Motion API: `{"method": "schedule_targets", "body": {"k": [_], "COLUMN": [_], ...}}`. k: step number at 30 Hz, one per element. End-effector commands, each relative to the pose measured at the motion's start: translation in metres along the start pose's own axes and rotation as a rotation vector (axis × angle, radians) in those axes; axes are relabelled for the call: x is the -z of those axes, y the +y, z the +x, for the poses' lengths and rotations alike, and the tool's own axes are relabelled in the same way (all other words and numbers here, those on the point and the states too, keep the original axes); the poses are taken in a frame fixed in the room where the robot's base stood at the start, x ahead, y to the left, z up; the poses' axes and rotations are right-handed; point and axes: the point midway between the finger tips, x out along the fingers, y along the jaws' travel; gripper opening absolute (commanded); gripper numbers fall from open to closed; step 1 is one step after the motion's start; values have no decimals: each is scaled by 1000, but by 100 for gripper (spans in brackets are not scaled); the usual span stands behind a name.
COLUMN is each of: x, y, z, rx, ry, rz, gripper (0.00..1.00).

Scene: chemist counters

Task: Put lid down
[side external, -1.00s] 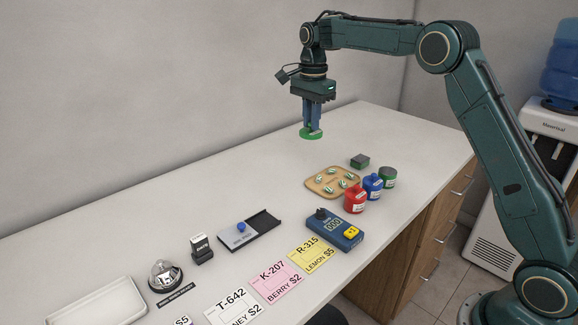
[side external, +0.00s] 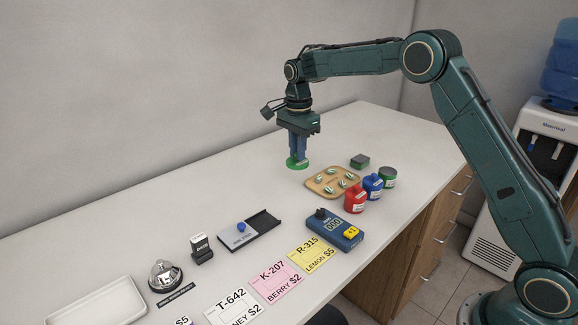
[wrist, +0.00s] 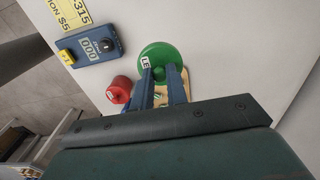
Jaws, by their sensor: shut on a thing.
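A round green lid (side external: 298,164) is held between the fingers of my gripper (side external: 298,158), which points down over the counter (side external: 230,180) left of the wooden tray. In the wrist view the green lid (wrist: 160,58) shows beyond my gripper's fingertips (wrist: 160,72), with a white label partly readable as "LE". My gripper is shut on the lid. In the side view the lid looks close to the counter top; I cannot tell whether it touches. The underside of the lid is hidden.
A wooden tray (side external: 318,191) with several striped pieces lies right of the lid. A blue device (side external: 336,230) and a black-and-grey tray (side external: 262,222) lie nearer. Counter left of the lid is clear.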

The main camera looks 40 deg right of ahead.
Motion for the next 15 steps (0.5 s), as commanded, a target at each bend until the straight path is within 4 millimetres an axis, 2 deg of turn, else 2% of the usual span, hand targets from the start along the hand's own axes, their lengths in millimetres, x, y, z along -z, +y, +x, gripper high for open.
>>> {"method": "schedule_targets", "body": {"k": [9, 15], "x": [0, 0], "y": [0, 0], "z": [61, 83], "rx": [-3, 0], "ry": [0, 0], "rz": [0, 0], "gripper": [0, 0]}}
